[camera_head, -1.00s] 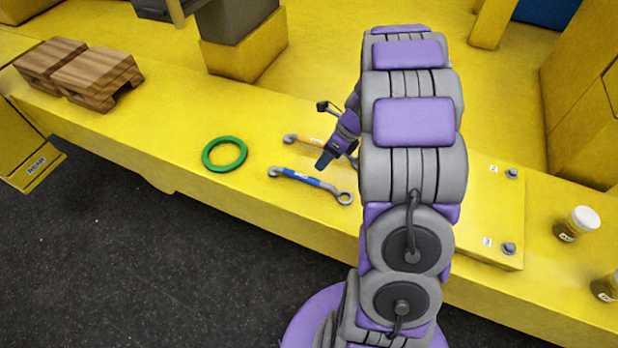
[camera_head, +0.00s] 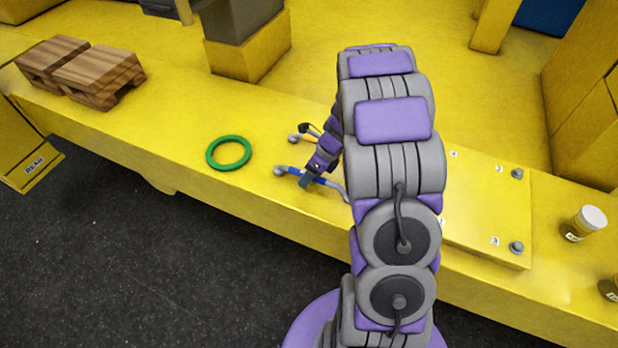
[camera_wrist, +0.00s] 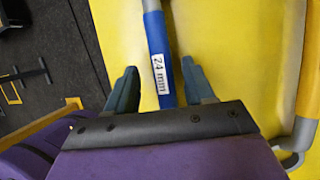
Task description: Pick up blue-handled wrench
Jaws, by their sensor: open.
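The blue-handled wrench (camera_head: 293,171) lies on the yellow beam, partly hidden by my gripper in the head view. In the wrist view its blue handle (camera_wrist: 158,45), with a "24 mm" label, runs between my two fingers. My gripper (camera_wrist: 160,85) is open, with one finger on each side of the handle and visible gaps. In the head view my gripper (camera_head: 305,181) is over the wrench's handle. Whether the fingers reach down to the handle's height is hard to tell.
A second wrench with an orange-yellow handle (camera_wrist: 312,70) lies beside it, to the right in the wrist view. A green ring (camera_head: 228,153) lies to the left on the yellow beam (camera_head: 180,130). Wooden blocks (camera_head: 98,78) are farther left; a jar (camera_head: 583,223) stands at the right.

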